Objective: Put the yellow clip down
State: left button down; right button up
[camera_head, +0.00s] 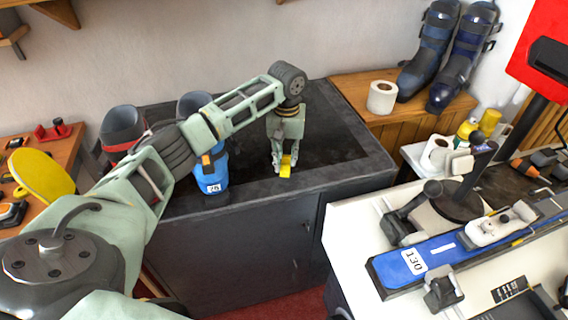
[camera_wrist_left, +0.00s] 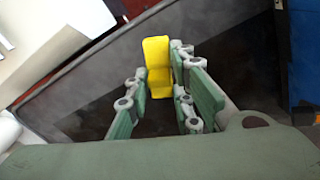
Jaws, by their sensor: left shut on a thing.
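My left gripper (camera_head: 281,168) is over the dark bench with the recessed top. It is shut on the yellow clip (camera_head: 286,166), a small block between its fingertips. In the left wrist view the clip (camera_wrist_left: 157,62) shows between the fingers of my left gripper (camera_wrist_left: 162,90), sticking out past the tips. The dark surface is below it; I cannot tell whether the clip touches it. My right gripper is not in view.
The dark bench (camera_head: 345,178) has free room right of the gripper. Ski boots with a blue one (camera_head: 213,172) stand left of the gripper. A paper roll (camera_head: 382,97) and more boots stand on a wooden bench behind. A blue ski (camera_head: 405,262) lies clamped at right.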

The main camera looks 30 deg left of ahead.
aim_at(285, 162)
pick_arm(q)
notch_tip(285, 162, down, 4)
jog(key=shift+s+a+r+p, duration=0.15)
jog(key=shift+p, duration=0.35)
jog(key=shift+f, duration=0.3)
jog(key=shift+f, duration=0.1)
jog(key=c, duration=1.5)
grip_release()
jog(key=shift+c, duration=0.2)
notch_tip(285, 162, up, 12)
jog(key=shift+r+b, duration=0.15)
jog(key=shift+b, duration=0.75)
